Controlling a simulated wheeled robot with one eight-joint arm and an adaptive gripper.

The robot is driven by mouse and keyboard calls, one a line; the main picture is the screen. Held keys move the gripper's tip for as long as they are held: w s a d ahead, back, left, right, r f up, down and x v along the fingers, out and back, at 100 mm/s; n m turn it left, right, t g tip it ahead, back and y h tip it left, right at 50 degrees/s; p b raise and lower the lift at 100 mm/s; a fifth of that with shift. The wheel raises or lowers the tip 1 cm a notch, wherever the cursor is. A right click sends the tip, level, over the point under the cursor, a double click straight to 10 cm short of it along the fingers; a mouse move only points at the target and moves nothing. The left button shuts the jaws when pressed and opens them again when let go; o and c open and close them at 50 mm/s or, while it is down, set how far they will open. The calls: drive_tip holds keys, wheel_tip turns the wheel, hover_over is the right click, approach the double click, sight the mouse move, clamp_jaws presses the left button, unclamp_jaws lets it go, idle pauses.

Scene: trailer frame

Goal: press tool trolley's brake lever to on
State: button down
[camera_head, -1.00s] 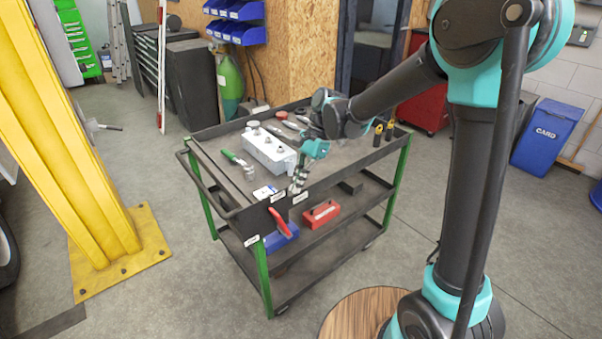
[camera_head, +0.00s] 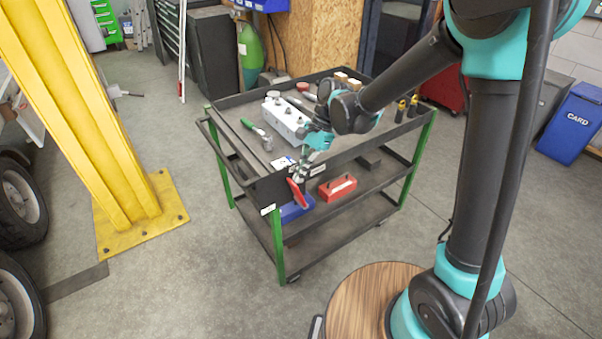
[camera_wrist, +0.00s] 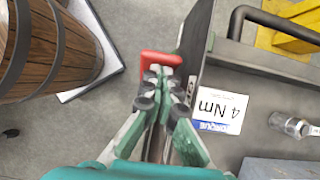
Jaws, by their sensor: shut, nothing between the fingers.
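The tool trolley (camera_head: 262,188) has a dark top tray, lower shelves and green legs. Its red brake lever (camera_head: 297,193) is on the outer face at the near corner, slanting down to the right. My gripper (camera_head: 300,178) is shut and empty, with its tips at the lever's upper part. In the wrist view the gripper (camera_wrist: 157,77) points at the red lever (camera_wrist: 160,58) and overlaps it; I cannot tell if they touch. White labels (camera_head: 268,209) are on the trolley's face. One shows partly in the wrist view (camera_wrist: 178,91); the lever's pivot is hidden.
The tray holds a grey-white block (camera_head: 284,117), a green-handled tool (camera_head: 250,126) and small items. A red box (camera_head: 337,187) and a blue box (camera_head: 295,211) sit on the shelf below. A yellow post (camera_head: 90,120) stands left. Floor in front is clear.

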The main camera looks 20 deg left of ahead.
drive_tip(key=shift+s, duration=0.15)
drive_tip(key=shift+s+a+f+t+h, duration=0.1)
drive_tip(key=shift+s+a+t+h, duration=0.5)
drive_tip(key=shift+s+a+t, duration=0.15)
drive_tip(key=s+a+f+t+h, duration=0.4)
drive_tip(key=s+a+f+t, duration=0.1)
drive_tip(key=s+f, duration=0.1)
drive_tip(key=shift+s+a+f, duration=0.2)
drive_tip(key=shift+s+a, duration=0.05)
drive_tip(key=shift+s, duration=0.05)
drive_tip(key=shift+s+f, duration=0.1)
